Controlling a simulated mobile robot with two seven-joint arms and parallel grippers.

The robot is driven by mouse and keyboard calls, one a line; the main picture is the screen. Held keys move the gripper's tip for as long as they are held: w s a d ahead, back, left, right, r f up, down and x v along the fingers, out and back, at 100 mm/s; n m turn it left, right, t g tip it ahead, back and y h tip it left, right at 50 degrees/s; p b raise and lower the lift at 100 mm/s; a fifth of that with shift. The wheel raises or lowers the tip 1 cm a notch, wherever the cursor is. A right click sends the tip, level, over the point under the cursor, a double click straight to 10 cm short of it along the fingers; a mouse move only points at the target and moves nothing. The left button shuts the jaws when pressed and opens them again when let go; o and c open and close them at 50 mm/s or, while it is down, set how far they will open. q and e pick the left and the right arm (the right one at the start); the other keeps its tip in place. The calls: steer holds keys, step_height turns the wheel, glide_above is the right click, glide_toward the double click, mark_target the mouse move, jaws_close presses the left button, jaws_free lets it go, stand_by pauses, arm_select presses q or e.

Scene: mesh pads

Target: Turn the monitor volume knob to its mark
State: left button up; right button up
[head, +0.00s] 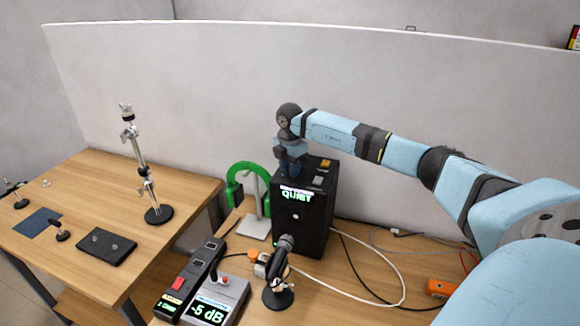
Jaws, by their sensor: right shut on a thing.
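The monitor, a black box (303,228) with a lit "QUIET" sign (297,195), stands on the right-hand wooden table. My right gripper (291,174) points down over the back left of its top. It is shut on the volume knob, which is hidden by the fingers. The knob's mark cannot be made out. My left gripper is out of view.
Beside the box are a green headphone set (236,188) on a stand, a microphone (279,262), a "-5 dB" meter (214,304) and a power strip (190,278). Cables and an orange device (440,288) lie right. A pale partition (220,90) stands behind.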

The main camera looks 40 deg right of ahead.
stand_by(0.5)
steer(key=o, duration=0.9)
step_height(320, 180, up, 14)
steer(key=b, duration=0.2)
steer(key=shift+b, duration=0.35)
steer(key=shift+f, duration=0.1)
